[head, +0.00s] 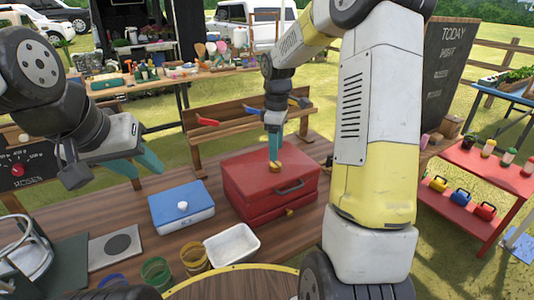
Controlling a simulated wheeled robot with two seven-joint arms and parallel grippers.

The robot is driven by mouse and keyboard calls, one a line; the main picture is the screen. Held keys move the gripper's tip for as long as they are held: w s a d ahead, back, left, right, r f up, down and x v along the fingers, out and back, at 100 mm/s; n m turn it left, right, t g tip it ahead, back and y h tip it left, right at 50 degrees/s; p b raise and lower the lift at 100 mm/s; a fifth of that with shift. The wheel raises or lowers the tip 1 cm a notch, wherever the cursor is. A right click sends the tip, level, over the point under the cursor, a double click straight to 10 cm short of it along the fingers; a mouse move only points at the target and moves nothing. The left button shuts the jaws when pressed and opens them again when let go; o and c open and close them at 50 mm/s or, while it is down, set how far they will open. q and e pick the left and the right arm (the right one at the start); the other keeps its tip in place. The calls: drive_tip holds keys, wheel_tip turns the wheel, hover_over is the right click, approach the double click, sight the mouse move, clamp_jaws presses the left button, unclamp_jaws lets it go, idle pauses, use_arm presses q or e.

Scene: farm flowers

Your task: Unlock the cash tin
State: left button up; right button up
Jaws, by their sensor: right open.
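A red metal box (245,180) with a dark front handle, seemingly the cash tin, stands closed on the wooden table. A small brass piece (289,212) sits low on its front. My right gripper (275,165) points straight down over the box's lid and is open. A round brass piece (275,168) is at its fingertips; I cannot tell whether they touch it. My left gripper (147,172) is open and empty, above the table's back left, behind a blue box with a white knob (183,207).
A white tray (232,245) lies in front of the red box, with yellow and green jars (193,256) to its left. A wooden rack (240,118) with red and blue pieces stands behind. A red shelf (480,185) with small coloured items is at right.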

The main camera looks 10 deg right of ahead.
sight(276, 164)
wheel_tip(276, 164, down, 6)
drive_tip(key=shift+r, duration=0.25)
clamp_jaws()
